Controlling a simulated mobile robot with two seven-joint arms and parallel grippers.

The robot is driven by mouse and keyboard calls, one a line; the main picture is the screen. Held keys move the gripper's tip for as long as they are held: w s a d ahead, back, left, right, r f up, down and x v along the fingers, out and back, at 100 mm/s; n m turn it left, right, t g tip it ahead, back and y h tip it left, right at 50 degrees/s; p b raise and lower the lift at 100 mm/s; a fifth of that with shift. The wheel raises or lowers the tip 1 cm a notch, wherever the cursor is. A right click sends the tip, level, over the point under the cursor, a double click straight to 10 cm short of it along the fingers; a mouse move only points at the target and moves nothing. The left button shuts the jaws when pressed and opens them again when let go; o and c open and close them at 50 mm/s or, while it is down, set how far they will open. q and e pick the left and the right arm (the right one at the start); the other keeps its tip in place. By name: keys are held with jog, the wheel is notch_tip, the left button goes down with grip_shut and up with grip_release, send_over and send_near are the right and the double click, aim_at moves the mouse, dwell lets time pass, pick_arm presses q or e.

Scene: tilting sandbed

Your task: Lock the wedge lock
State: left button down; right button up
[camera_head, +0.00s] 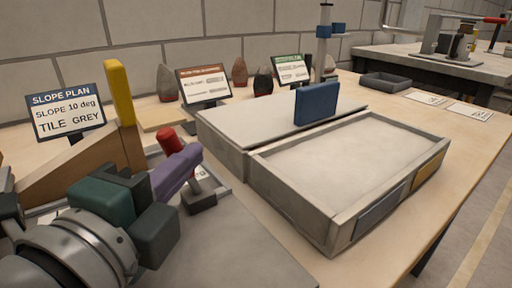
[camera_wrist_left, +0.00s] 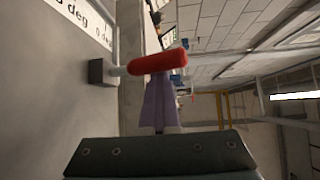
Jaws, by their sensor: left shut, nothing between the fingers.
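The wedge lock is a red handle (camera_head: 168,141) on a short grey post with a dark block (camera_head: 199,196) at its foot, beside the sandbed. The red handle lies across the left wrist view (camera_wrist_left: 158,61), its post running to the dark block (camera_wrist_left: 101,72). My left gripper (camera_head: 190,156) has purple fingers, shut and empty, with their tips at the handle; they partly hide it in the head view. Whether they touch it I cannot tell. A wooden wedge (camera_head: 60,167) with a yellow upright grip (camera_head: 118,92) stands behind my left gripper. My right gripper is not in view.
The framed sandbed (camera_head: 262,190) holds pale, flat sand, and a blue block (camera_head: 316,104) stands at its back edge. A slope sign (camera_head: 65,112) reads 10 deg, tile grey. Other signs and several stones line the back.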

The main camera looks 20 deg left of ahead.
pick_arm(q)
jog(key=shift+s+a+f, duration=0.3)
jog(key=shift+s+a, duration=0.1)
jog(key=shift+a, duration=0.1)
jog(key=shift+f, duration=0.15)
dwell(0.3)
jog(key=shift+s, duration=0.1)
jog(key=shift+s+b, duration=0.15)
jog(key=shift+b, duration=0.15)
jog(key=s+b, duration=0.1)
jog(key=s, duration=0.1)
jog(key=s+b, duration=0.1)
jog(key=s, duration=0.2)
jog(key=s+b, duration=0.1)
jog(key=s, duration=0.2)
jog(key=shift+d+r, duration=0.25)
jog(key=shift+r, duration=0.05)
jog(key=shift+s+r+b, duration=0.3)
jog(key=shift+s+b, duration=0.05)
jog(key=shift+s, duration=0.35)
jog(key=shift+d, duration=0.1)
